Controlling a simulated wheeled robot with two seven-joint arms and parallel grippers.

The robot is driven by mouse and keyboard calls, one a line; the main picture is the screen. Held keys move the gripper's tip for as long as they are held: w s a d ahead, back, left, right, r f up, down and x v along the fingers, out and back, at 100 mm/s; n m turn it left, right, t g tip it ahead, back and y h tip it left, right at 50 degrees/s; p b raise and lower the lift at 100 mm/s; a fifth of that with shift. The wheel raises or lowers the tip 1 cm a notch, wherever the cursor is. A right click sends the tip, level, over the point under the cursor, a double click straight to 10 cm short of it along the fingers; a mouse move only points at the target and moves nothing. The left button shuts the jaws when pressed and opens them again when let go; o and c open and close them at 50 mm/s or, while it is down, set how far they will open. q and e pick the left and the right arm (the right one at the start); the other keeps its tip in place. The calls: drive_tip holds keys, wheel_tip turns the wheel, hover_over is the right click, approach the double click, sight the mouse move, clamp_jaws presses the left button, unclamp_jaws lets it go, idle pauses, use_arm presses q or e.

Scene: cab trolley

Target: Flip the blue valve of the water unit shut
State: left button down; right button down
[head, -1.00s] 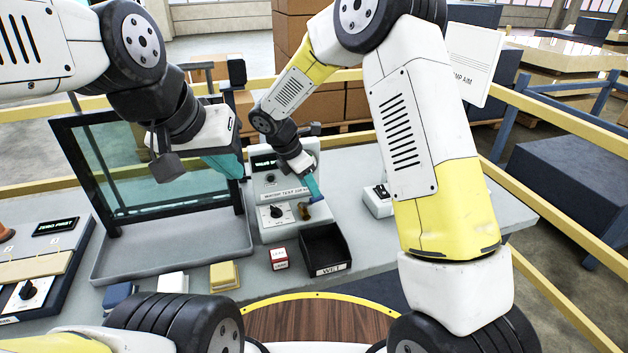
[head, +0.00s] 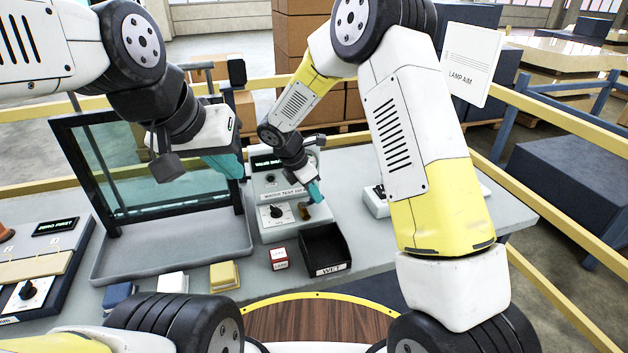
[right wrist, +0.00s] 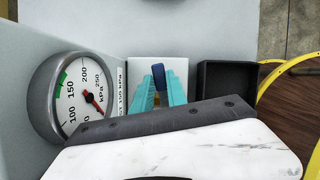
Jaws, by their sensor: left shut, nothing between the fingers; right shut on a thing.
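The water unit (head: 290,230) is a pale box on the bench in the head view, with a black knob, a small display and a brass fitting (head: 303,212). The blue valve (right wrist: 158,76) shows in the right wrist view between the teal fingers of my right gripper (right wrist: 160,92). My right gripper also shows in the head view (head: 316,192), at the unit's right side, where its fingers hide most of the valve. It is shut on the valve handle. My left gripper (head: 225,164) is shut and empty, in front of the framed glass panel.
A round gauge (right wrist: 78,97) with a red needle is beside the valve in the right wrist view. A black open bin (head: 327,248) stands just right of the unit. A red-and-white block (head: 279,258) and a yellow block (head: 224,276) are in front. A grey tray (head: 170,262) lies under the glass.

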sight(304, 204)
drive_tip(key=m, duration=0.3)
drive_tip(key=shift+s+d+g+h, duration=0.15)
drive_tip(key=shift+s+g+h, duration=0.15)
drive_tip(key=shift+s+g, duration=0.1)
drive_tip(key=c, duration=1.3)
unclamp_jaws()
drive_tip(key=v, duration=0.7)
drive_tip(key=shift+r, duration=0.4)
